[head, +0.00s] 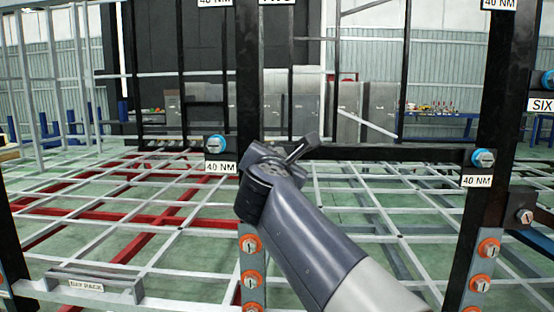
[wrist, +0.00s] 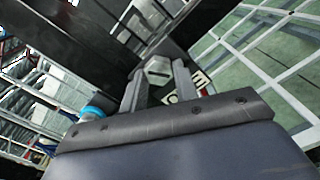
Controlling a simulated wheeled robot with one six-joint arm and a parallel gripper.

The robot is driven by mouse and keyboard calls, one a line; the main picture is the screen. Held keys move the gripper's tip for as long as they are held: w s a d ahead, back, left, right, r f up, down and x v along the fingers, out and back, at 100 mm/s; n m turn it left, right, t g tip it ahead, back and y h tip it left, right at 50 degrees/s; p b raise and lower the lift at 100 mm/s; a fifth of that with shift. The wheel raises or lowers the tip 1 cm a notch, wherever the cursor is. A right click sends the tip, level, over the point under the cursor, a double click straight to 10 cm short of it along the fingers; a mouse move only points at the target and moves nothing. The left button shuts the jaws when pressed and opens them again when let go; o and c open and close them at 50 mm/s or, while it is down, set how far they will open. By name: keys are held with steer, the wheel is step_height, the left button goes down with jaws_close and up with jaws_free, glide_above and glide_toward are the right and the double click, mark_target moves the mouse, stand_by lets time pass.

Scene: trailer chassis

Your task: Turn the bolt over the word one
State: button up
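A pale grey hexagonal bolt head (wrist: 158,70) with a dark slot shows in the wrist view, on a dark beam. My gripper (wrist: 156,90) is open, one finger on each side of the bolt head in that view; I cannot tell whether they touch it. A white label (wrist: 194,88) is partly hidden behind the right finger, and its word cannot be read in full. In the head view my gripper (head: 302,147) is near the black post, and the bolt is hidden there by my arm.
A label reading SIX (head: 541,104) is at the right. A horizontal black beam (head: 395,154) runs behind my gripper. A grey lattice frame with red bars (head: 135,248) spreads low behind.

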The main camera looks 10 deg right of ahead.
steer(key=o, duration=0.4)
steer(key=shift+s+r, duration=0.1)
steer(key=shift+s, duration=0.05)
steer(key=v, duration=1)
steer(key=shift+s+a+p, duration=0.15)
steer(key=shift+s+p, duration=0.2)
steer(key=shift+p, duration=0.05)
steer(key=shift+w, duration=0.15)
steer(key=x, duration=1)
steer(key=shift+w+b, duration=0.3)
steer(key=shift+w, duration=0.05)
